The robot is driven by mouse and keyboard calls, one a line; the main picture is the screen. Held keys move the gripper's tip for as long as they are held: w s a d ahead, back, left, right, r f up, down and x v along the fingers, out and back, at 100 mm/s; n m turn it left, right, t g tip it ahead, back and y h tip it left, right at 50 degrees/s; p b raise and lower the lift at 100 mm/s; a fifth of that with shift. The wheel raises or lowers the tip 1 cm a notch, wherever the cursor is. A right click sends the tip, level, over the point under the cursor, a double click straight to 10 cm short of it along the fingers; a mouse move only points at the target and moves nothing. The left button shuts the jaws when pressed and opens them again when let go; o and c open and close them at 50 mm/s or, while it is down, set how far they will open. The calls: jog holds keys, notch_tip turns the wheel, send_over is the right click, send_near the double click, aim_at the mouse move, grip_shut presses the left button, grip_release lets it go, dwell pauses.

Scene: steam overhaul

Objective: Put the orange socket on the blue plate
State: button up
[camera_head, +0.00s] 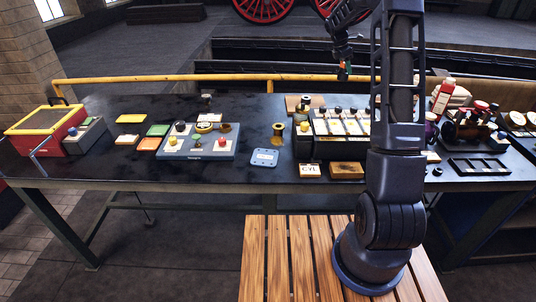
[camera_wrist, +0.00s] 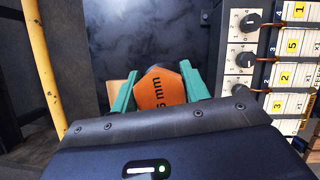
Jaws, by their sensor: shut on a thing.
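My gripper (camera_head: 344,72) is raised above the back of the bench, near the yellow rail, in the head view. In the wrist view its two green fingers (camera_wrist: 158,82) are shut on the orange socket (camera_wrist: 160,94), whose six-sided face carries "mm" lettering. A small light-blue plate (camera_head: 265,157) with dark dots near its corners lies flat near the bench's front edge, left of my gripper.
A larger blue-grey board (camera_head: 195,150) with several knobs and parts is left of the plate. A brass spool-shaped part (camera_head: 278,134) stands just behind the plate. A rack with numbered cards (camera_head: 341,125) stands to the right. The yellow rail (camera_head: 190,78) runs along the back.

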jog(key=s+a, duration=0.3)
jog(key=a, duration=0.4)
jog(key=s+a, duration=0.4)
jog(key=a, duration=0.3)
jog(key=m, duration=0.2)
send_over(266, 157)
jog(key=shift+g, duration=0.4)
notch_tip(266, 157, down, 19)
jog(key=shift+w+d+f, duration=0.1)
jog(key=shift+w+f, duration=0.05)
jog(key=shift+f, duration=0.1)
jog(key=o, duration=1.3)
